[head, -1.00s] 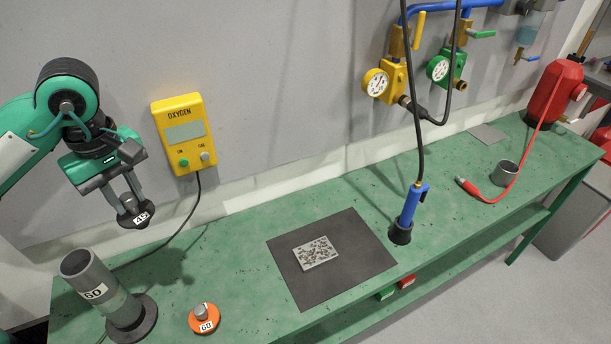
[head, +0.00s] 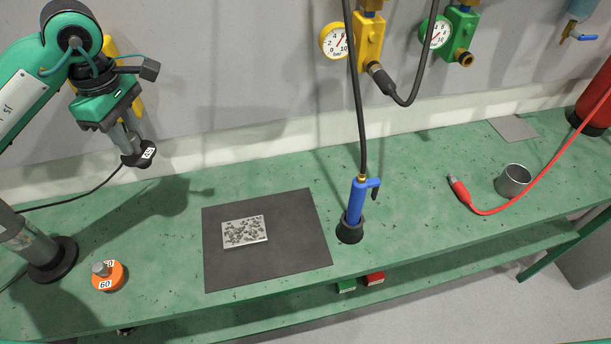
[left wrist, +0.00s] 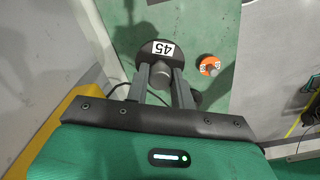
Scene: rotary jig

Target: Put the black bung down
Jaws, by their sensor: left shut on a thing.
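The black bung (head: 138,158) has a white label and is in my left gripper (head: 131,143). The gripper is shut on its grey stem and holds it in the air above the back left of the green bench (head: 420,185). In the left wrist view the bung (left wrist: 146,48) shows its 45 label between the two fingers, clear of the bench. An orange bung (head: 112,281) marked 60 stands on the bench below and to the left; it also shows in the left wrist view (left wrist: 209,65). My right gripper is not in view.
A grey pipe on a dark round base (head: 55,262) stands at the left. A dark mat (head: 290,265) bears a speckled plate (head: 245,232). A metal cup (head: 513,180) is farther right. Bench between gripper and mat is clear.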

